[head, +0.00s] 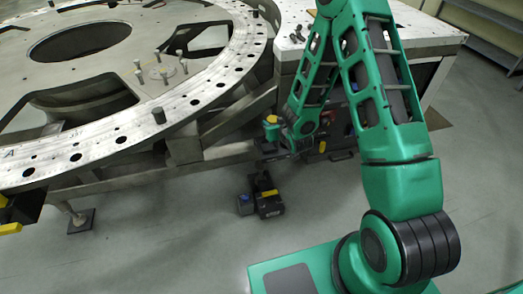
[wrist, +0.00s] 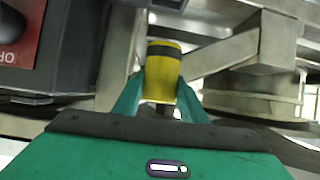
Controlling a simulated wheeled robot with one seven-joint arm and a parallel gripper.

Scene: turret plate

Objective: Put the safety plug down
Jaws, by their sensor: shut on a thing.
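The safety plug, a yellow cylinder with a dark band near its top (wrist: 161,72), is held between the two green fingers of my gripper (wrist: 160,92) in the wrist view. In the head view my gripper (head: 271,127) is small, beside the turret frame and above the floor. A small yellow patch there looks like the plug (head: 271,118). I see no surface clearly touching the plug.
The large turret plate (head: 190,105) on its metal frame fills the left. A dark box with a red panel and knob (wrist: 22,40) is close on the left in the wrist view. Grey floor (head: 170,255) is clear in front.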

